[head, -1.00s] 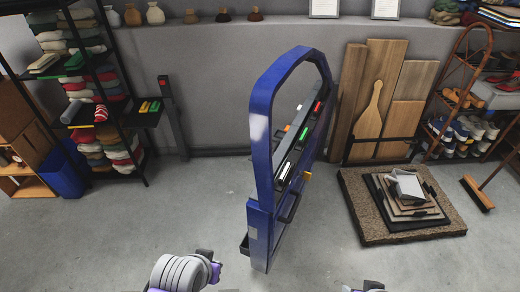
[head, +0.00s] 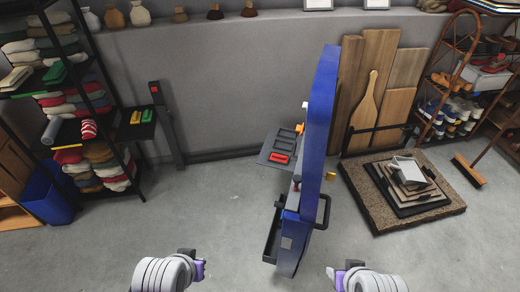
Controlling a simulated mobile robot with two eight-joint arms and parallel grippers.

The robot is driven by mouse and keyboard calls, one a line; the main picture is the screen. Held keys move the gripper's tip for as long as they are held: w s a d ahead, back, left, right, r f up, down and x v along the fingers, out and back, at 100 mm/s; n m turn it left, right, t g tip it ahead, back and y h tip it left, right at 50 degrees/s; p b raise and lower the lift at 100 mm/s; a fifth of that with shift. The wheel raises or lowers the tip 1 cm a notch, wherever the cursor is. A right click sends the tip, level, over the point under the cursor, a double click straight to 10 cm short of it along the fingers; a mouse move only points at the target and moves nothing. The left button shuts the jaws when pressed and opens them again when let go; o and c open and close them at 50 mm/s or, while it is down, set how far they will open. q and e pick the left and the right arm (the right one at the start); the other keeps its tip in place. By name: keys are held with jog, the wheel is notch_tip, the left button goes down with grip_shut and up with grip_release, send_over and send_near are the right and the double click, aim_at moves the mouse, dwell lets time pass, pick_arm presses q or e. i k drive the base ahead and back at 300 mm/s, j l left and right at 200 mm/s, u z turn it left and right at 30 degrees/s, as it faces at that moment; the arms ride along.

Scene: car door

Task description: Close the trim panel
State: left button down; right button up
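The blue car door (head: 320,130) stands upright in the middle of the head view, seen nearly edge-on. A dark flat panel (head: 278,148) with a red piece and several slots sticks out from its left side; I cannot tell for sure that this is the trim panel. A dark open pocket (head: 271,238) sits low on the door's left side. My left gripper (head: 201,271) is low in the picture, left of the door and apart from it. My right gripper (head: 333,276) is low, right of the door's foot. Neither visibly holds anything; their finger openings are unclear.
A shelf with folded cloths (head: 80,110) and a blue bin (head: 48,195) stand at the left. A low platform (head: 400,215) with stacked boards and a broom (head: 469,170) are at the right. The floor left of the door is clear.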

aim_at(280, 141)
jog(key=i+j, duration=0.1)
jog(key=j, duration=0.6)
jog(key=i+j, duration=0.15)
jog(key=j, duration=0.25)
jog(key=i+j, duration=0.2)
jog(key=i+j+z, duration=0.1)
jog(key=i+j, duration=0.15)
jog(key=j, duration=0.2)
jog(key=i+j, duration=0.2)
jog(key=i+z, duration=0.1)
jog(key=i, duration=1.7)
